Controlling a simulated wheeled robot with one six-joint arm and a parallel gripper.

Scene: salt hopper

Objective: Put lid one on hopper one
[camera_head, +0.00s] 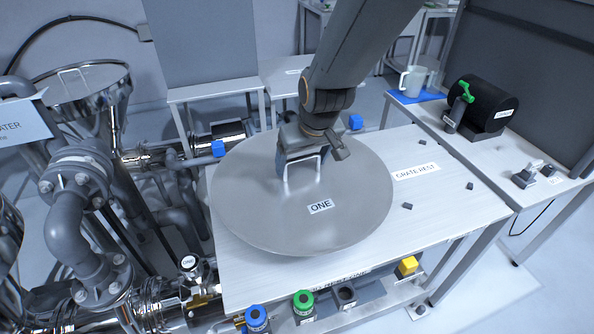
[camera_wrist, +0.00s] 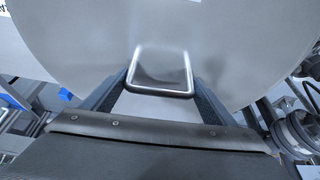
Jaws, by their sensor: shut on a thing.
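Lid one (camera_head: 345,225) is a large round grey metal disc labelled "ONE", with a wire handle in its middle. My gripper (camera_head: 301,168) is shut on that handle from above. In the wrist view the handle (camera_wrist: 160,91) sits between my two fingers, with the grey lid (camera_wrist: 230,50) filling most of the picture. The lid looks about level, over the steel table and past its left edge; the gap beneath it cannot be judged. A shiny steel hopper (camera_head: 112,108) with a cone-shaped body stands at the far left. I see no number on it.
Pipes and flanges (camera_head: 75,200) crowd the left side, with a small "ONE" tag (camera_head: 188,262) on a fitting. The steel table (camera_head: 445,205) has a "CRATE REST" label and small dark blocks. A black drum (camera_head: 485,103) and white jug (camera_head: 412,80) stand right.

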